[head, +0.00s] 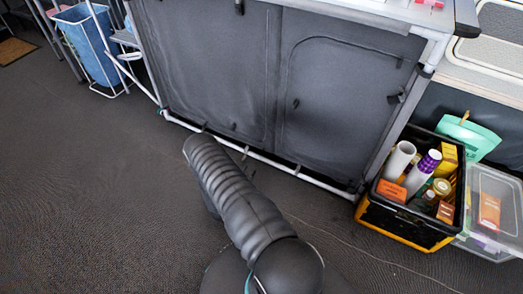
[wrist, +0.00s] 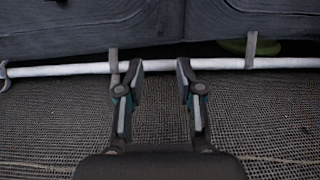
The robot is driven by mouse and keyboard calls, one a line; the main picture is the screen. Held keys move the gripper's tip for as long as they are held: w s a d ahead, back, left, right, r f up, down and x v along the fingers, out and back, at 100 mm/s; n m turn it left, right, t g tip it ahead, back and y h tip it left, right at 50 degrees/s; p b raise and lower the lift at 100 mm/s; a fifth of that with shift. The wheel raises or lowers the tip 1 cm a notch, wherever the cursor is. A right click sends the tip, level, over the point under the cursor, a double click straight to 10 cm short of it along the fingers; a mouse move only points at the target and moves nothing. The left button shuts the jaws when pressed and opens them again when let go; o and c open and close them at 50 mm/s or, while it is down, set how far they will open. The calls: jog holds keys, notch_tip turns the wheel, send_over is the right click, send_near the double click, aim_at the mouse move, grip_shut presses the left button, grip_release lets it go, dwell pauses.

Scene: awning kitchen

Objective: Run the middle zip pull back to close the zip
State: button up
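The dark grey fabric cupboard front (head: 215,65) stands ahead in the head view, with an arched zip line on its right panel (head: 345,85). A small dark tab (head: 296,103) shows on that panel and another dark piece (head: 398,97) near its right edge. A dark tab (head: 239,7) hangs at the top middle. I cannot tell which is the middle zip pull. In the wrist view, my gripper (wrist: 159,75) is open, with nothing held between its fingers. Its fingertips appear over the low white tube, below the fabric's lower edge. No zip pull is clear in the wrist view.
A white tube (wrist: 75,69) runs along the cupboard's foot, with a grey strap (wrist: 251,46) on it. A black and yellow crate (head: 398,222) of goods stands right, beside a clear box (head: 490,210). A blue bin (head: 85,45) stands left. The carpet (head: 80,190) is clear at left.

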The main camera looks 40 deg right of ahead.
aim_at(262, 151)
jog(key=x, duration=1.3)
jog(key=shift+d, duration=0.1)
grip_shut()
